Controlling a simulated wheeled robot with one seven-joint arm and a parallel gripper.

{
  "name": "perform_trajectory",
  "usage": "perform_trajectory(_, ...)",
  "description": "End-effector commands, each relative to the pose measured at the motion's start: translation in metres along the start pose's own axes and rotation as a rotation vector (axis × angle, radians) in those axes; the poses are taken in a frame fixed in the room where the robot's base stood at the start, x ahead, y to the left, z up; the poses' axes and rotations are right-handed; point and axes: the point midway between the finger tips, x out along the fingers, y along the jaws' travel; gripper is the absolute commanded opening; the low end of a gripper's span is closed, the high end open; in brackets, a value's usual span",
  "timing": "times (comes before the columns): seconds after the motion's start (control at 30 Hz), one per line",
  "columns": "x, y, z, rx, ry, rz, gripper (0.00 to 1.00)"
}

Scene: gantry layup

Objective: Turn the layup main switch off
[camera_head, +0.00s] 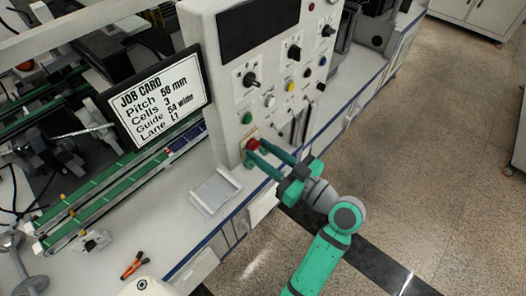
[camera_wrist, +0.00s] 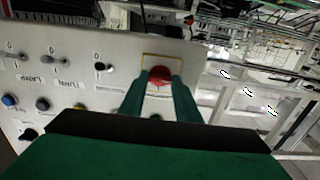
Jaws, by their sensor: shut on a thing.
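A red switch knob (camera_head: 253,145) sits on a yellow-edged plate at the lower front corner of the upright control panel (camera_head: 228,100). I cannot read a label on it. My gripper (camera_head: 256,152) reaches it from the right, its two green fingers shut on the red knob. In the wrist view the red knob (camera_wrist: 160,76) shows between the fingertips (camera_wrist: 160,86), with the yellow-edged plate behind it. The fingers hide the knob's sides, and its turned position cannot be told.
The panel carries several other knobs and buttons, including a green button (camera_head: 247,118) just above the red knob. A job card screen (camera_head: 155,98) stands left. A white tray (camera_head: 215,192) and orange-handled tool (camera_head: 134,265) lie on the bench. The floor at right is clear.

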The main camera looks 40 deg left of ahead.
Motion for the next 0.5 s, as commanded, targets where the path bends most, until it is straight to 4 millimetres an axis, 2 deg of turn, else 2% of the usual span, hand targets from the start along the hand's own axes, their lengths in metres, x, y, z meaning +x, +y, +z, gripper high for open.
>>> perform_trajectory(0.47,-0.0006,0.0,0.0009,-0.013,-0.002,0.0,0.07)
perform_trajectory(0.5,-0.0006,0.0,0.0009,-0.013,-0.002,0.0,0.37)
